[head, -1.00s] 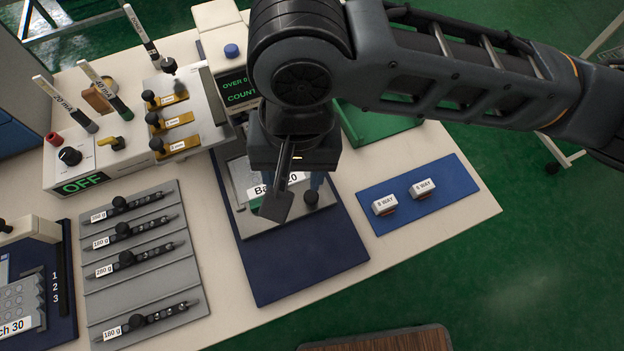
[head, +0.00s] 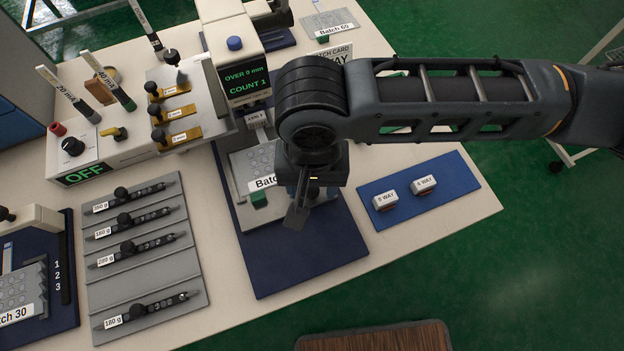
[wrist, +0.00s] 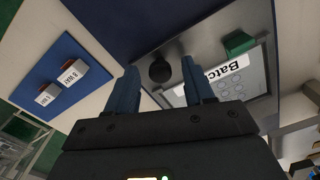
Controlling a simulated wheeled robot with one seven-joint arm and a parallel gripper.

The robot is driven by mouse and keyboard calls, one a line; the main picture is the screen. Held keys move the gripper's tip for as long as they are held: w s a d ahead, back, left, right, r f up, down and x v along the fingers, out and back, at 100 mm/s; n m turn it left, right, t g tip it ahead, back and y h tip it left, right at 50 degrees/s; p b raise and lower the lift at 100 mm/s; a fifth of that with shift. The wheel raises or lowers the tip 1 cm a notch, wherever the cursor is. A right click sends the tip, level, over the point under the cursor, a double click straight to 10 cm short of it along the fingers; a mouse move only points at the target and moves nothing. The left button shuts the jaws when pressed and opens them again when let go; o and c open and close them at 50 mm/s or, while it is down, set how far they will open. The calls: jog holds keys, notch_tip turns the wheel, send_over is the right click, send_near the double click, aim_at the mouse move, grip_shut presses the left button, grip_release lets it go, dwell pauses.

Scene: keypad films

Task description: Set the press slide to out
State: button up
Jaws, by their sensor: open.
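The press (head: 237,62) is a white unit with a green-lit screen reading OVER 0 mm, COUNT 1. Its grey slide plate (head: 243,222) lies on a dark blue base (head: 290,262), in front of the press head. The plate carries a pad marked "Batch" and a green block (head: 258,199). In the wrist view, the slide's round black knob (wrist: 160,72) appears between my open fingertips, with no visible grip on it. My gripper (head: 300,208) is over the plate's front right part and hides the knob in the head view. I cannot tell the finger height exactly.
A grey rack (head: 150,255) of weighted bars and a control box reading OFF (head: 85,173) are to the left. The front of the blue base is clear.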

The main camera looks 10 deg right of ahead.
grip_shut()
dwell(0.4)
